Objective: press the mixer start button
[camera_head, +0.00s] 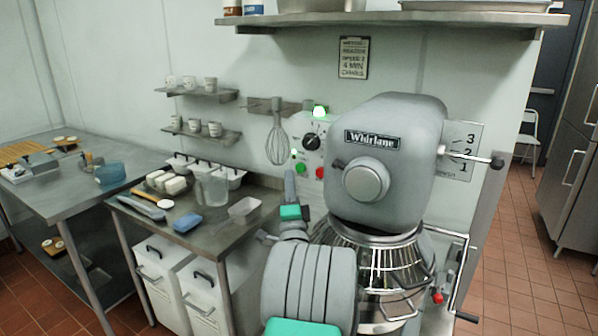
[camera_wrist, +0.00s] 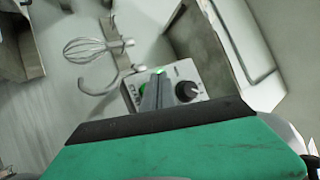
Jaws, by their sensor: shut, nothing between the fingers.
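The mixer (camera_head: 385,150) is a large grey machine marked "Whirlane" at the right in the head view. Its control panel (camera_head: 308,150) is on the wall side and holds a black knob (camera_head: 311,141), a green button (camera_head: 299,168) and a red button (camera_head: 320,172). In the wrist view my shut fingers (camera_wrist: 155,92) overlap the panel, left of the knob (camera_wrist: 188,91). Green shows beside them, partly hidden.
A whisk (camera_head: 277,140) hangs left of the panel; it also shows in the wrist view (camera_wrist: 95,48). A steel table (camera_head: 200,230) with tubs and a jug stands to the left. The mixer's bowl guard (camera_head: 370,245) is close to my arm. A shelf (camera_head: 390,19) runs overhead.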

